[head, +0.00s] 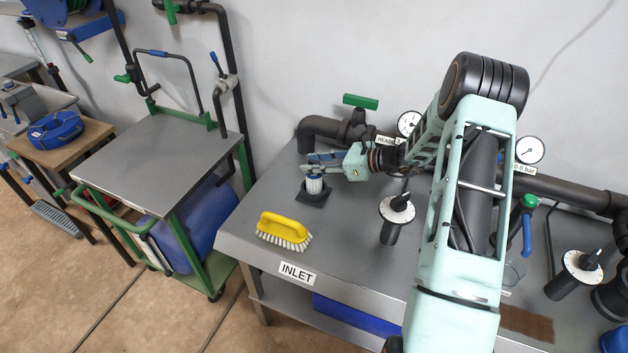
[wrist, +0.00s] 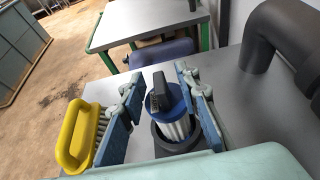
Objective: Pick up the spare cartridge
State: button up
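The spare cartridge (head: 314,184) is a white pleated cylinder with a blue cap and a dark grip on top. It stands upright in a black square holder (head: 311,199) on the grey bench. In the wrist view the cartridge (wrist: 176,128) is between the two blue-padded fingers of my gripper (wrist: 160,98). The fingers are apart, with a clear gap on the left side; the right finger is close to it, and I cannot tell whether it touches. In the head view my gripper (head: 319,161) is over the cartridge's top and hides part of it.
A yellow brush (head: 284,230) lies left of the holder in the wrist view, close to the left finger. Black pipework (head: 325,130) with a green-handled valve (head: 360,101) runs along the back. A steel-topped green cart (head: 160,160) stands to the left.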

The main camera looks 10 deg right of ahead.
grip_shut()
jog(key=shift+r, duration=0.15)
dwell(0.4)
